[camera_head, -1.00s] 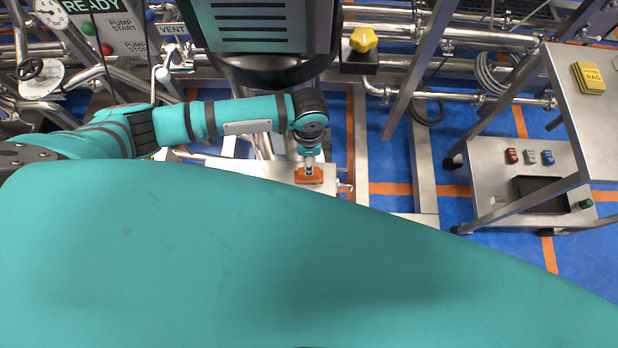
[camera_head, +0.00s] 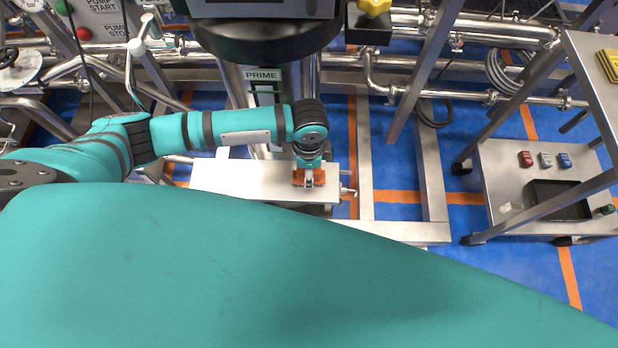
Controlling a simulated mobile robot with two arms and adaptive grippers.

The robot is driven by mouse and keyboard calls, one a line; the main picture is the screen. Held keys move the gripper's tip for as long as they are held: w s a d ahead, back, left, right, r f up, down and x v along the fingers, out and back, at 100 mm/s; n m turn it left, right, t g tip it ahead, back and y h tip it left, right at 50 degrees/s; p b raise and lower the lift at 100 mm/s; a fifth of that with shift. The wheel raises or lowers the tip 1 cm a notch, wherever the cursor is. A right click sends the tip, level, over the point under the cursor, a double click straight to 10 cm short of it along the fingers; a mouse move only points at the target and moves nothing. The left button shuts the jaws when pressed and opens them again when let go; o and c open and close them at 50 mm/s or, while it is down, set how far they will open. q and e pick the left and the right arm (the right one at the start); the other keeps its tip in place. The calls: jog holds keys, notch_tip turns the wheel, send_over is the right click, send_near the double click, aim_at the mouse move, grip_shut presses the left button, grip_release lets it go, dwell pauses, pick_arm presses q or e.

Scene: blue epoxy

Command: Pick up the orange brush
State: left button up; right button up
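The orange brush (camera_head: 319,178) is on a pale metal bench top (camera_head: 245,181), near its right end. My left arm comes in from the left, and its gripper (camera_head: 309,184) points down at the brush. The gripper covers the middle of the brush, and orange shows on both sides of it. The fingertips are small and partly hidden, so I cannot tell whether they are open or closed on it. My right gripper is not in view.
My own teal body hides the lower part of the view. Steel posts and pipes stand behind the bench. A steel cart (camera_head: 520,165) with red, white and blue items is at the right. Blue floor (camera_head: 395,160) shows between them.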

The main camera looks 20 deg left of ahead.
pick_arm(q)
jog(key=shift+r, duration=0.1)
grip_shut()
dwell(0.3)
jog(key=shift+r, duration=0.55)
notch_tip(320, 180, up, 2)
jog(key=shift+r, duration=0.1)
jog(key=s+a+r, duration=0.1)
jog(key=s+a, duration=0.2)
jog(key=a, duration=0.4)
jog(key=s+a, duration=0.4)
jog(key=a, duration=0.3)
jog(key=shift+a+r, duration=0.15)
jog(key=shift+r, duration=0.2)
